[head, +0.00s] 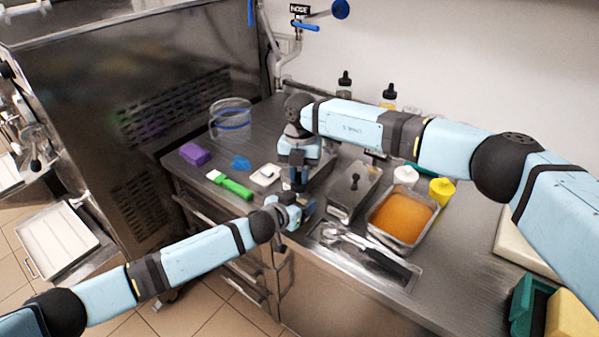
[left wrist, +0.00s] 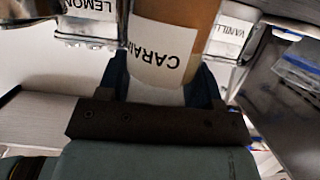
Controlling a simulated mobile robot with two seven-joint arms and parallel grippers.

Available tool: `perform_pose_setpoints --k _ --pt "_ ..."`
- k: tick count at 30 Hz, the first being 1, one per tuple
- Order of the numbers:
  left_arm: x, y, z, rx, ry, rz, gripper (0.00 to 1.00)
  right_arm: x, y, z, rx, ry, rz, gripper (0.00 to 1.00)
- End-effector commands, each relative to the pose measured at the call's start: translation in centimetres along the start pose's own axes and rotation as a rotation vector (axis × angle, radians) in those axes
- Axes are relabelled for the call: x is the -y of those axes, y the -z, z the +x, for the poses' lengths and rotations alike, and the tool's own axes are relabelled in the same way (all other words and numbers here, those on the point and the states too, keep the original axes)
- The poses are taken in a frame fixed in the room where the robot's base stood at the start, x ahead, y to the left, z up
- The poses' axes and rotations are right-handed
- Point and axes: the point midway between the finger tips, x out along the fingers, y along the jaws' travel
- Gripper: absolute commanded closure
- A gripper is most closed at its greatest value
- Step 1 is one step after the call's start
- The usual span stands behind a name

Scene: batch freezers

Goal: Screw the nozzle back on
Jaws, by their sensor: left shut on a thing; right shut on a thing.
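My left gripper (head: 302,206) reaches in from the left to the counter's front edge. In the left wrist view its dark blue fingers (left wrist: 160,85) are shut on a brown bottle (left wrist: 190,15). The bottle's white label reads "CARAM…" upside down. My right gripper (head: 298,184) points down directly above the left one, close to it. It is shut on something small. The grippers hide the bottle and the nozzle in the head view, so I cannot tell whether the nozzle touches the bottle.
Right of the grippers are a steel lidded container (head: 352,190), an orange-filled pan (head: 401,215) and a tray (head: 385,262) of utensils. A green brush (head: 232,186), purple block (head: 195,154) and clear tub (head: 230,116) lie left. Two dark-capped bottles (head: 345,84) (head: 389,95) stand behind.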

Motion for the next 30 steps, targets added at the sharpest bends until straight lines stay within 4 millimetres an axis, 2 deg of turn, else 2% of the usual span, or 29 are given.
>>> perform_pose_setpoints --k 26,27,30 --pt "0.0 0.0 0.0 0.000 0.000 0.000 0.83 0.0 -0.2 1.1 0.000 -0.001 0.002 1.00" --pt "0.0 0.0 0.0 0.000 0.000 0.000 1.00 0.0 -0.2 1.1 0.000 -0.001 0.002 1.00" --pt "0.0 0.0 0.0 0.000 0.000 0.000 1.00 0.0 -0.2 1.1 0.001 -0.007 0.037 1.00"
